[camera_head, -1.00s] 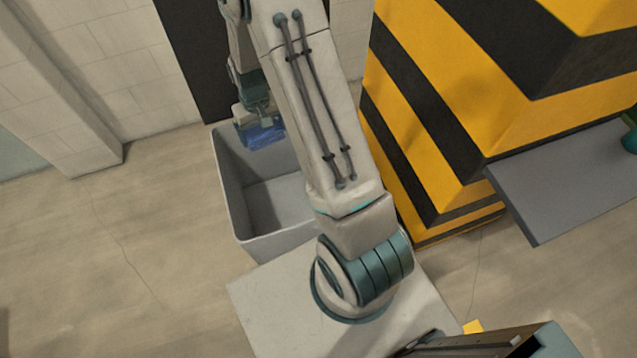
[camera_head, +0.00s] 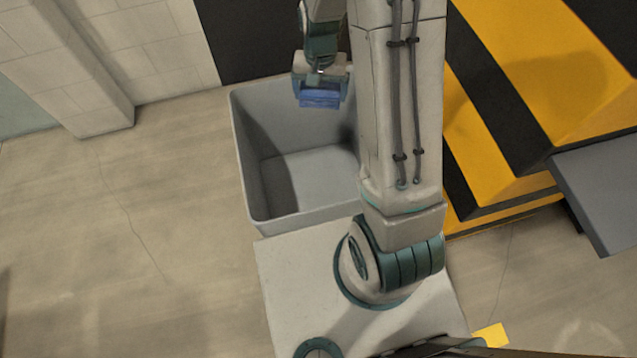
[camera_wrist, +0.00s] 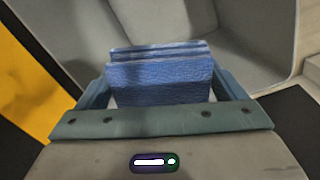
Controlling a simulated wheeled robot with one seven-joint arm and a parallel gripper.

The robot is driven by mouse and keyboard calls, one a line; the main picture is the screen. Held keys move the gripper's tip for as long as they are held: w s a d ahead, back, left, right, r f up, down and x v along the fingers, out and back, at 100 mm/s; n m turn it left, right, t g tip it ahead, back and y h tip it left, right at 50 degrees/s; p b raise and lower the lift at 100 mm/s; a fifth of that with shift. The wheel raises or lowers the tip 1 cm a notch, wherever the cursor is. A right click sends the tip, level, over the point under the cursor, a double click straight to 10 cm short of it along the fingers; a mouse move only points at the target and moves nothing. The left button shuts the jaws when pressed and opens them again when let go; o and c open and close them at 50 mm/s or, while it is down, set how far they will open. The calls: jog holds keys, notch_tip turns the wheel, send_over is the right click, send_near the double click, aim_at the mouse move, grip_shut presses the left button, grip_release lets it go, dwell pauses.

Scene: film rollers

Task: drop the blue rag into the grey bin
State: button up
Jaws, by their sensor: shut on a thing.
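The blue rag (camera_head: 319,97) is folded and hangs in my gripper (camera_head: 320,88), which is shut on it. In the wrist view the rag (camera_wrist: 160,80) shows as a textured blue fold between the two fingers of my gripper (camera_wrist: 160,88). The grey bin (camera_head: 250,165) stands open on the floor. In the head view the rag and gripper appear over the bin's back part, near its far rim. The bin's grey inside (camera_wrist: 235,40) also fills much of the wrist view beyond the rag. My arm hides the bin's right side in the head view.
A yellow and black striped block (camera_head: 520,120) stands right of the bin, with a grey shelf (camera_head: 600,190) jutting from it. A pale wall pillar (camera_head: 75,60) is at the back left. The floor (camera_head: 140,220) left of the bin is clear.

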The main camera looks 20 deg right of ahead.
aim_at(321, 104)
jog(key=f+m+b, duration=0.1)
jog(key=b, duration=0.1)
jog(key=s+f+b, duration=0.1)
jog(key=f+b, duration=0.1)
jog(key=shift+f+m+b, duration=0.25)
jog(key=shift+m+b, duration=0.05)
jog(key=shift+m, duration=0.1)
jog(key=s+f+m+b, duration=0.1)
jog(key=b, duration=0.2)
jog(key=shift+f+m, duration=0.2)
jog(key=shift+m, duration=0.1)
jog(key=shift+f+b, duration=0.15)
jog(key=shift+b, duration=0.15)
notch_tip(321, 104, down, 6)
jog(key=b, duration=0.4)
jog(key=shift+r, duration=0.2)
jog(key=o, duration=0.7)
